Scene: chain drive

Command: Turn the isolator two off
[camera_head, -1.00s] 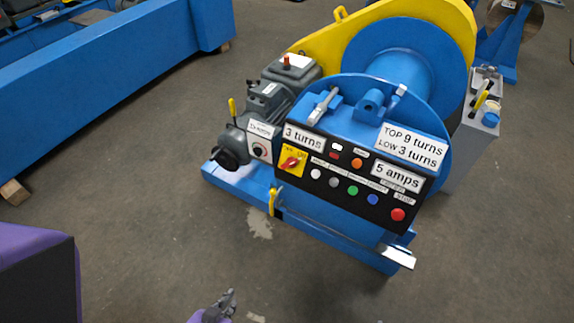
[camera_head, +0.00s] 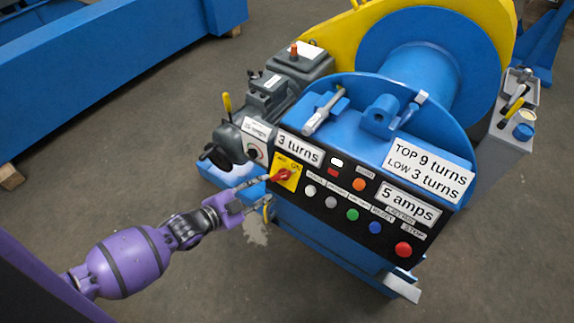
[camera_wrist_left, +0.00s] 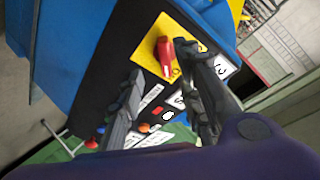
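A red rotary switch (camera_head: 282,175) sits on a yellow plate (camera_head: 290,160) at the left of the black control panel. Its handle is slanted, and an "ON" mark shows at the plate's upper right. In the left wrist view the red handle (camera_wrist_left: 165,54) shows upright on its yellow plate. My left gripper (camera_head: 267,180) is at the switch in the head view. In the wrist view its fingers (camera_wrist_left: 163,68) are spread, one on each side of the handle's line; contact cannot be told. No label naming isolator two is readable. My right gripper is out of view.
The black panel (camera_head: 317,209) has several buttons right of the switch, including a red stop button (camera_head: 403,249). The blue drum (camera_head: 420,75) is behind. Open floor lies in front.

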